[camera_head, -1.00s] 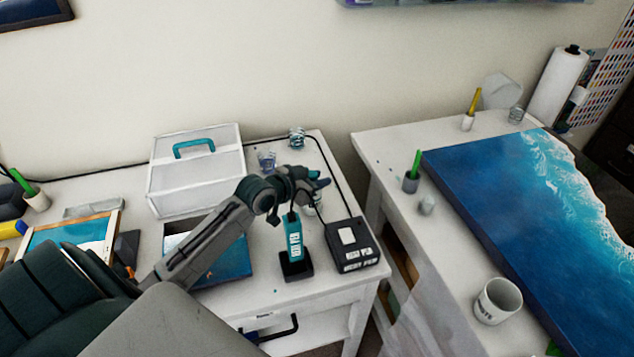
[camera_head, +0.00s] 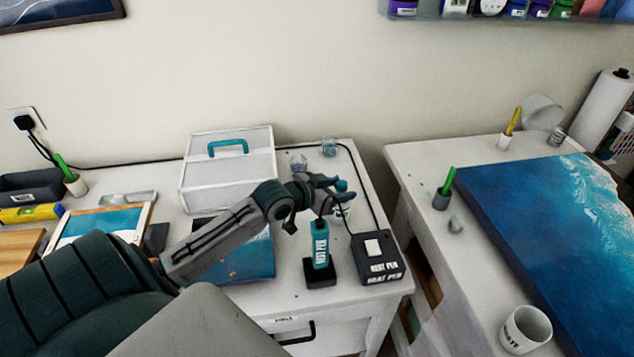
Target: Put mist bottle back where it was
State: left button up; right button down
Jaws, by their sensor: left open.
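My left gripper (camera_head: 333,188) is open over the right part of the white side table, just behind the heat pen. A small pale thing (camera_head: 341,211) with a teal part above it shows at the fingers, mostly hidden by them. It may be the mist bottle, but I cannot tell for sure, nor whether the fingers touch it. The teal heat pen (camera_head: 320,245) stands upright in its black holder in front of the gripper. My right gripper is not in view.
The black heat pen box (camera_head: 377,258) with its cable lies right of the pen. A white case (camera_head: 228,170) and clear cups (camera_head: 329,147) stand behind. The other table holds a blue resin panel (camera_head: 530,225) and a mug (camera_head: 525,330). A gap separates the tables.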

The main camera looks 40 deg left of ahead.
pick_arm(q)
jog(key=p+v, duration=0.2)
jog(key=v, duration=0.7)
jog(key=shift+f, duration=0.15)
